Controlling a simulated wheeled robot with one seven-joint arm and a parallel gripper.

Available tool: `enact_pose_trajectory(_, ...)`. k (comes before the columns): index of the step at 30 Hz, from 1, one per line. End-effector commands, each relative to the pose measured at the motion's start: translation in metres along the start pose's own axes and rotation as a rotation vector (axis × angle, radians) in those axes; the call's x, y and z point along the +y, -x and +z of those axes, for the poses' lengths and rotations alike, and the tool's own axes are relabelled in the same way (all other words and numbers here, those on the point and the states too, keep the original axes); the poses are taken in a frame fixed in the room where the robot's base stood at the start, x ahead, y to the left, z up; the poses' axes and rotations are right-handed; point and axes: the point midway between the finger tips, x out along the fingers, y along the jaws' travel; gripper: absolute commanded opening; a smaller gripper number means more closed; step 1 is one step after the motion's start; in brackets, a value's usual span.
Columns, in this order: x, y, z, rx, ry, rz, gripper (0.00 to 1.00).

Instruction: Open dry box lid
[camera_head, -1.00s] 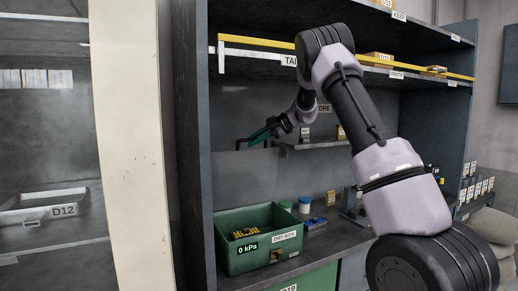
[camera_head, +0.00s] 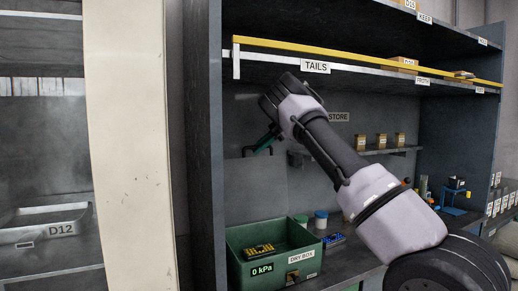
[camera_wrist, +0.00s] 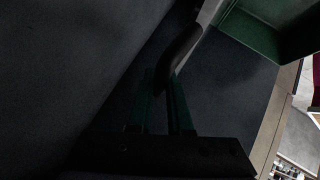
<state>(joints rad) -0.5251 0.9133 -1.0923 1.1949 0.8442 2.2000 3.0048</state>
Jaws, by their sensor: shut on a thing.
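The green dry box (camera_head: 237,273) stands open on the bench, with yellow items inside. A grey translucent-looking panel, apparently its lid (camera_head: 262,186), stands upright behind the box. A black handle (camera_head: 247,151) is at the panel's top; it also shows as a dark bar in the wrist view (camera_wrist: 181,45). My gripper (camera_head: 264,143) has dark green fingers and is at the handle, shut on it. In the wrist view my gripper's fingers (camera_wrist: 162,84) lie along the handle, with the green box at the top right. My arm partly hides the wrist in the head view.
A shelf with a yellow rail (camera_head: 350,57) runs above my arm. A cream post (camera_head: 130,150) stands left.

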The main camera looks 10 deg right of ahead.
Motion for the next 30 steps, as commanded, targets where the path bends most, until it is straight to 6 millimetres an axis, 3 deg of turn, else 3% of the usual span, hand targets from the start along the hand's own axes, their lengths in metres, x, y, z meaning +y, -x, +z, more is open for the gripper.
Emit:
enact_pose_trajectory(9, -0.001, -0.001, 0.001, 0.001, -0.001, -0.003, 0.0)
enact_pose_trajectory(10, -0.001, -0.001, 0.001, 0.001, -0.001, -0.002, 0.29)
enact_pose_trajectory(12, -0.001, -0.001, 0.001, 0.001, -0.001, -0.002, 0.47)
enact_pose_trajectory(23, 0.0, 0.003, 0.0, 0.0, -0.001, 0.0, 0.47)
enact_pose_trajectory(30, 0.0, 0.039, 0.001, 0.0, -0.001, 0.003, 0.47)
